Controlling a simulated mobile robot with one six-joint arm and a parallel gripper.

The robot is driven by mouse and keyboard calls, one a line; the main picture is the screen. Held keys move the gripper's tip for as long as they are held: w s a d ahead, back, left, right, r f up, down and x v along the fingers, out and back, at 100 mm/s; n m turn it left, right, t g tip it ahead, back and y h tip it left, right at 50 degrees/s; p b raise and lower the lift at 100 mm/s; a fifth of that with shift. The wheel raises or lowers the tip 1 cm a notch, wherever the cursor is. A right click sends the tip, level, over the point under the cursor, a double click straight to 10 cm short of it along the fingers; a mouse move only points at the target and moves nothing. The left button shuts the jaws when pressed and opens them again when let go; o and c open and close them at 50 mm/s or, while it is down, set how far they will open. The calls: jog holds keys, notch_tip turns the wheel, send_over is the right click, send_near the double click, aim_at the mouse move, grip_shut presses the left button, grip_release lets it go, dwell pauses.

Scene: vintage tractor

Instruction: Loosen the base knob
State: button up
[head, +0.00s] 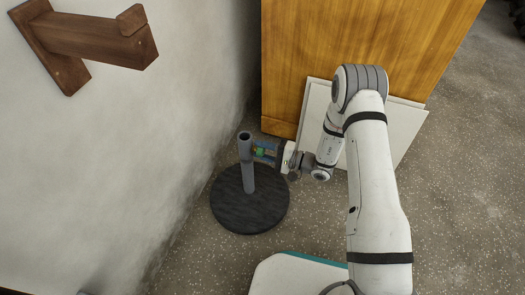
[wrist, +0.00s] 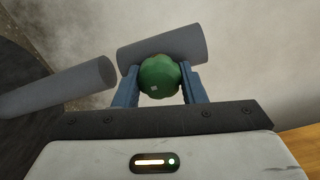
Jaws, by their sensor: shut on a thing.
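A grey post (head: 246,165) stands upright on a round black base (head: 248,212) on the floor, near the white wall. In the wrist view a grey tube (wrist: 170,45) lies behind a green knob (wrist: 158,80), and a second grey tube (wrist: 60,88) shows at the left. My gripper (wrist: 159,85) has its two blue fingers shut on the green knob, one on each side. In the head view my gripper (head: 264,153) reaches the post from the right, near its upper part, and the knob is small there. The far side of the knob is hidden.
The white wall (head: 120,140) is close on the left, with a wooden bracket (head: 95,40) high on it. A wooden cabinet (head: 350,50) and pale flat panels (head: 395,135) stand behind my arm. Speckled floor (head: 455,190) is open at the right.

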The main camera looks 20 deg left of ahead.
jog(key=shift+a, duration=0.1)
jog(key=o, duration=1)
jog(key=d+p, duration=0.2)
jog(key=d, duration=0.6)
jog(key=shift+s, duration=0.3)
